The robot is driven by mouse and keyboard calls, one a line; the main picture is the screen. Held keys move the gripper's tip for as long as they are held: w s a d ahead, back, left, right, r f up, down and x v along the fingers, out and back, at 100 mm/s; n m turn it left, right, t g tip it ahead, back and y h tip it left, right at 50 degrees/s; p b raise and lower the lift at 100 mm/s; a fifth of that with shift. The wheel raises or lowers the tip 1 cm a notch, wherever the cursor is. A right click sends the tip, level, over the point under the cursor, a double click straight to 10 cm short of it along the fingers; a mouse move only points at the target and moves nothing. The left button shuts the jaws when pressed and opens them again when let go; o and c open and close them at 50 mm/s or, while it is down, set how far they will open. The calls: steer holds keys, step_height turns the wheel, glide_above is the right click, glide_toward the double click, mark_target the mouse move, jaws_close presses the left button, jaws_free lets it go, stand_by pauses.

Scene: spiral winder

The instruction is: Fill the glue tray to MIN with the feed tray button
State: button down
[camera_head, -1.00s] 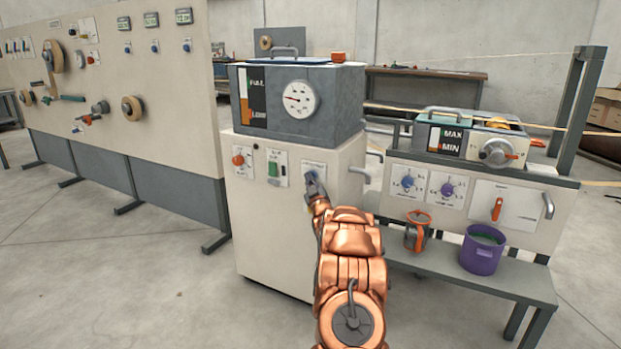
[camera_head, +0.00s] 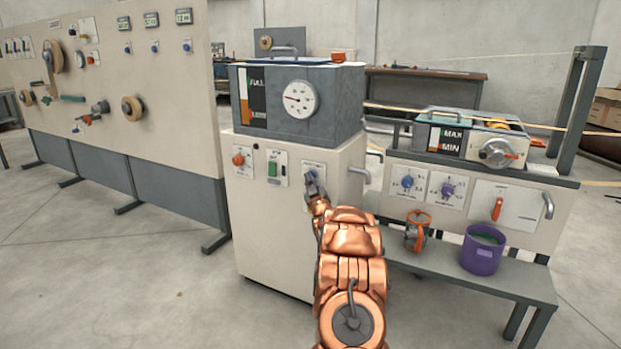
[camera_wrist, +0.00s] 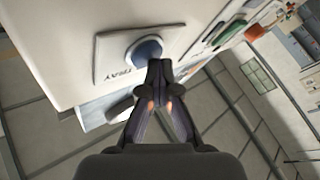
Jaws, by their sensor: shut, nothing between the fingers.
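The blue feed tray button (camera_head: 312,172) sits on a white plate on the front of the cream cabinet. The wrist view shows the round blue button (camera_wrist: 148,52) beside the word TRAY. My gripper (camera_head: 314,183) is shut and empty, its fingertips (camera_wrist: 160,68) at the button's edge and partly covering it. I cannot tell whether they touch it. The glue tray (camera_head: 480,127) stands at the right, with a level strip (camera_head: 434,138) beside the MAX and MIN marks. The strip shows orange low down; the exact level is too small to read.
The grey glue tank (camera_head: 330,120) with a round dial tops the cabinet. A purple bucket (camera_head: 482,255) and an orange-handled pot (camera_head: 417,235) stand on the right shelf.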

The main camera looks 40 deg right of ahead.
stand_by(0.8)
steer(key=shift+s+a, duration=0.25)
steer(key=shift+a, duration=0.55)
steer(key=shift+s+a+b, duration=0.15)
steer(key=shift+s+a, duration=0.1)
steer(key=shift+a, duration=0.55)
steer(key=shift+s+a+b, duration=0.2)
steer(key=shift+s+a, duration=0.05)
steer(key=shift+a, duration=0.55)
steer(key=shift+s+a+b, duration=0.15)
steer(key=shift+s+a, duration=0.1)
steer(key=shift+a, duration=0.55)
